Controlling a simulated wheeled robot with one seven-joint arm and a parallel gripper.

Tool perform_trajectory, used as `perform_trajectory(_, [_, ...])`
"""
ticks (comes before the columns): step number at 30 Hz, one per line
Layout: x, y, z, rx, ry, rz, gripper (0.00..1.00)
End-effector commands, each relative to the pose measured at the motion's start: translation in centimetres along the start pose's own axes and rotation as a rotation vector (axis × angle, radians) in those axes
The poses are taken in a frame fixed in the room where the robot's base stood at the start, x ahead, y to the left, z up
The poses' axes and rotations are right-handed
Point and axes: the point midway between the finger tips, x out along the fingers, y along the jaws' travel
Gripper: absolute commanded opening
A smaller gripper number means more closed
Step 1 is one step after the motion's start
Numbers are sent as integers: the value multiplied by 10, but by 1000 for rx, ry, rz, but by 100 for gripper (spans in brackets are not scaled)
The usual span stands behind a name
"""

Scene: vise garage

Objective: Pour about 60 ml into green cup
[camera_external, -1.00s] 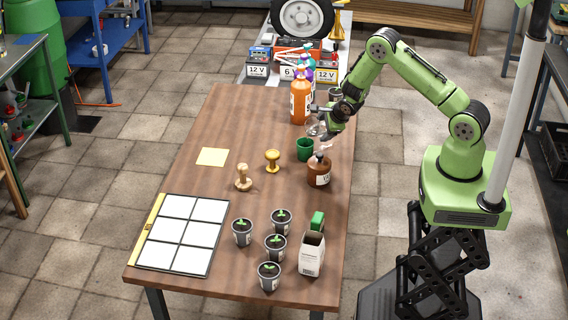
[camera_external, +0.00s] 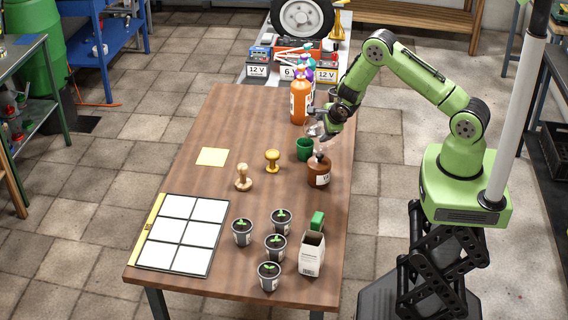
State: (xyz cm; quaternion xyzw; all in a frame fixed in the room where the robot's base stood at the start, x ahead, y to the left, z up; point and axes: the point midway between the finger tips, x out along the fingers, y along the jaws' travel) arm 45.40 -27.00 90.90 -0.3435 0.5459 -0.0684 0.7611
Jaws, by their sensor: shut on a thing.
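The green cup (camera_external: 304,150) stands upright on the wooden table, just left of the brown bottle. My gripper (camera_external: 322,130) is above and slightly right of the cup, toward the back. It is shut on a clear glass vessel (camera_external: 313,127), which is small in view and partly covered by the gripper. The vessel looks tilted, with its mouth side to the left, above the cup's far side. I cannot make out the liquid in it or any stream. The cup's inside looks dark, and its level cannot be told.
A brown bottle (camera_external: 319,170) stands close in front of the cup, and a large orange bottle (camera_external: 300,101) stands behind it. Two stamps, yellow (camera_external: 272,160) and wooden (camera_external: 243,178), stand left. Potted seedlings (camera_external: 275,246) and a white carton (camera_external: 311,254) are in front. The table's left middle is mostly clear.

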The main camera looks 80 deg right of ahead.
Motion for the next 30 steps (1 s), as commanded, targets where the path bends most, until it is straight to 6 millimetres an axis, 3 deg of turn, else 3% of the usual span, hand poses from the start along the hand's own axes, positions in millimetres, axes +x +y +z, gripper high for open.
perform_trajectory(30, [-5,-4,1,-58,66,-28,28])
